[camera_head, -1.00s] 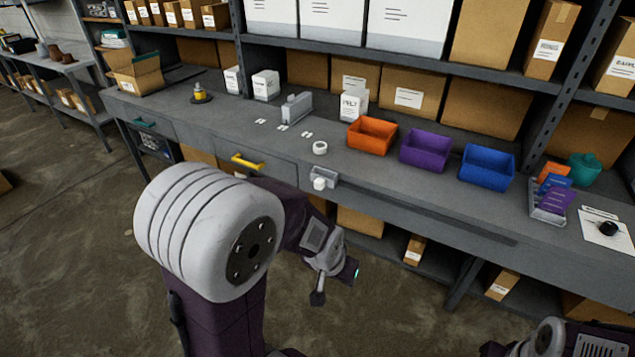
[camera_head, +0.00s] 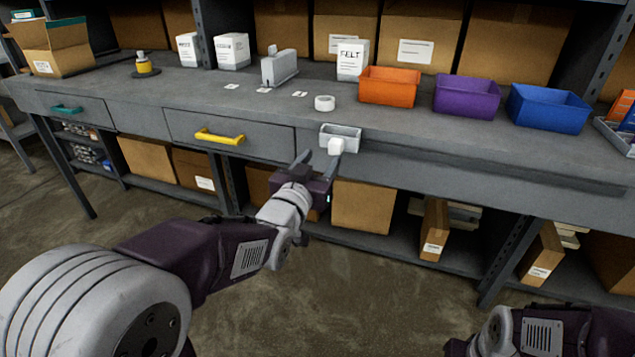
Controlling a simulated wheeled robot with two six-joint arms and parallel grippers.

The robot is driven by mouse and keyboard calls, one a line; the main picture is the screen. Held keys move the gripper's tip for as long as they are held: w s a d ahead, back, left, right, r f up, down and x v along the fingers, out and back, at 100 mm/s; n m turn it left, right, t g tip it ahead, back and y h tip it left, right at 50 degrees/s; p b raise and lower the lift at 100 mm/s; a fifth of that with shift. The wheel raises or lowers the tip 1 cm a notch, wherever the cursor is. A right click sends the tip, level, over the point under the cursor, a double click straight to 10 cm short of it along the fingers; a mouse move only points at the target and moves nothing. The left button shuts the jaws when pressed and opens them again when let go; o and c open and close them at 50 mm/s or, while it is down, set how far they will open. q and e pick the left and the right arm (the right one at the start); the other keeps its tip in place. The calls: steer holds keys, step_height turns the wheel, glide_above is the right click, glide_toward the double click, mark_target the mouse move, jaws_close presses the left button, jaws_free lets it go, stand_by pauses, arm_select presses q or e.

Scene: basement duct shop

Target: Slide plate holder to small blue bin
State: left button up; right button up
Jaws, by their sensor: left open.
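The small blue bin (camera_head: 548,108) stands open-topped on the bench at the right. A grey rack (camera_head: 612,136) with orange and purple pieces is cut by the right edge. A small grey box-like holder (camera_head: 352,131) with a white block (camera_head: 337,146) on its front is at the bench's front edge. I cannot tell for sure which of these is the plate holder. My left gripper (camera_head: 320,160) is open and empty, just in front of and below the white block. My right arm shows at the bottom right; its gripper is out of view.
An orange bin (camera_head: 389,87) and a purple bin (camera_head: 466,97) stand left of the blue bin. A white tape roll (camera_head: 324,103) and a grey dispenser-like object (camera_head: 279,69) are on the bench (camera_head: 420,133). A yellow drawer handle (camera_head: 219,137) juts out at the front.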

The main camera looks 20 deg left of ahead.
mark_target(334, 149)
arm_select(q)
steer(key=w, duration=0.3)
steer(key=w+f+b, duration=0.1)
steer(key=w, duration=0.4)
steer(key=shift+w+d+f+b, duration=0.25)
steer(key=shift+w+d+b, duration=0.1)
steer(key=shift+w, duration=0.05)
jaws_close()
arm_select(e)
steer(key=f, duration=0.3)
steer(key=shift+s+d+f, duration=0.1)
steer(key=shift+d+f, duration=0.05)
steer(key=shift+d, duration=0.05)
stand_by(0.7)
